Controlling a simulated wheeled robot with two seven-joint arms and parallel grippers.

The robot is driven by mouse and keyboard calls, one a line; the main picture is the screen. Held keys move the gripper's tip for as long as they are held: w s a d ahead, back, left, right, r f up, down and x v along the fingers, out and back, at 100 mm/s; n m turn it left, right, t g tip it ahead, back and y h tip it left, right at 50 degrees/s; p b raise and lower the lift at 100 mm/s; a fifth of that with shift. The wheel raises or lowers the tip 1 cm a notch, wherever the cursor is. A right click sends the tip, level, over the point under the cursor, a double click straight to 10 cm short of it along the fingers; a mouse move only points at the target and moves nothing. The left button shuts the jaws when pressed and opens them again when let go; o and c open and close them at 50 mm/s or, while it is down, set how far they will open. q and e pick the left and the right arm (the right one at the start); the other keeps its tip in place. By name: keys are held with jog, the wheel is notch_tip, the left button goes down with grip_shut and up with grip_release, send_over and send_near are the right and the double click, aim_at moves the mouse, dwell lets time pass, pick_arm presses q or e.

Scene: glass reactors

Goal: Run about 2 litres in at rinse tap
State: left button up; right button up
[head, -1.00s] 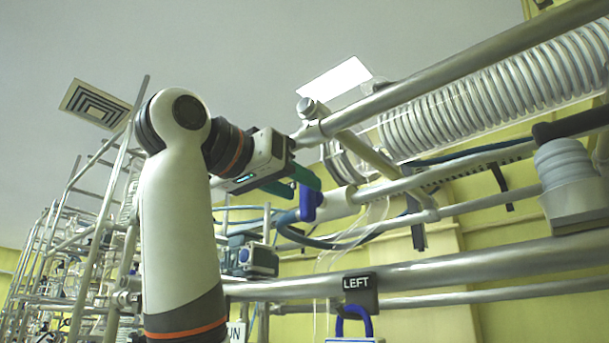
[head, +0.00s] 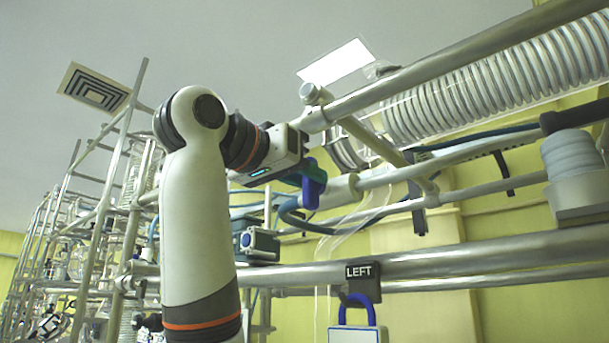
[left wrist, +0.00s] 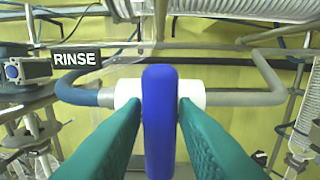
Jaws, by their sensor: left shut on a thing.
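The rinse tap has a blue lever handle (left wrist: 160,115) on a white valve body (left wrist: 192,93), with a black RINSE label (left wrist: 77,59) to its left in the left wrist view. The lever stands upright in that picture, across the pipe line. My left gripper (left wrist: 157,125) is shut on the lever, with a green finger on each side. In the head view the blue lever (head: 313,186) shows at the fingertips of my left gripper (head: 305,176), and the white valve body (head: 343,187) is behind it. My right gripper is not in view.
A rail with a LEFT sign (head: 362,276) and a blue-shackled padlock (head: 357,333) runs below the tap. A blue hose (head: 300,222) and clear tubing (head: 350,232) hang close by. A large glass coil (head: 480,85) is at upper right, with frames of glassware (head: 75,250) at left.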

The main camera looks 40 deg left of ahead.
pick_arm(q)
jog(key=shift+n, duration=0.3)
jog(key=n+b, duration=0.2)
jog(key=n, duration=0.1)
jog(key=shift+a+n, duration=0.1)
jog(key=shift+n, duration=0.3)
jog(key=n+b, duration=0.1)
jog(key=n, duration=0.1)
jog(key=shift+f+n, duration=0.1)
jog(key=shift+n, duration=0.3)
jog(key=shift+a+n+b, duration=0.2)
jog(key=shift+n+b, duration=0.2)
jog(key=shift+n, duration=1.3)
jog(key=o, duration=0.8)
jog(key=shift+o, duration=0.2)
jog(key=shift+s+a, duration=0.1)
jog(key=shift+s, duration=0.05)
